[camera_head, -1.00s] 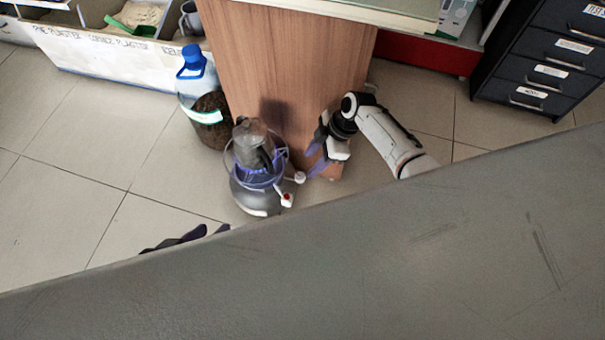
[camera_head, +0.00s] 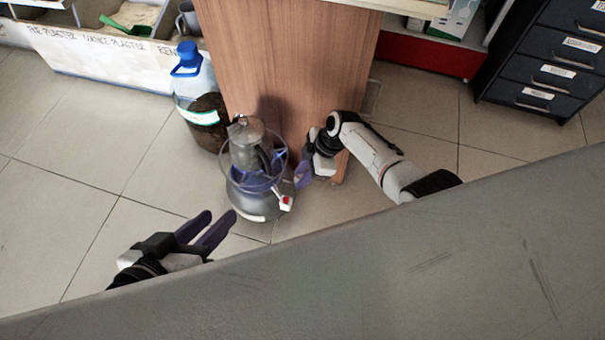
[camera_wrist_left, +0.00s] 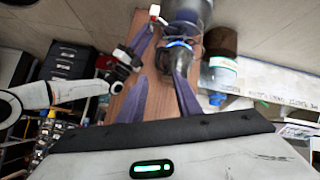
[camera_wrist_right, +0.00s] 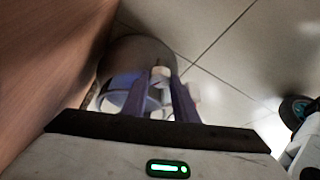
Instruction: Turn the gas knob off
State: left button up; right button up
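A grey gas cylinder (camera_head: 258,206) with a purple burner ring stands on the floor, a metal pot (camera_head: 249,148) on top. A white fitting with a red mark (camera_head: 286,203) sticks out at its right; it also shows in the left wrist view (camera_wrist_left: 154,12). My right gripper (camera_head: 301,181) is at the cylinder's right side, fingers apart. In the right wrist view a white knob-like piece (camera_wrist_right: 160,74) shows between its fingertips; contact cannot be told. My left gripper (camera_head: 221,216) is open and empty, left of and nearer than the cylinder.
A wooden counter panel (camera_head: 300,70) stands right behind the cylinder. A blue-capped bottle (camera_head: 190,75) and a brown pot (camera_head: 207,122) are at its back left. A grey surface (camera_head: 420,260) fills the front. Open floor lies left.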

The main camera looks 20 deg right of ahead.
jog(key=shift+c, duration=1.4)
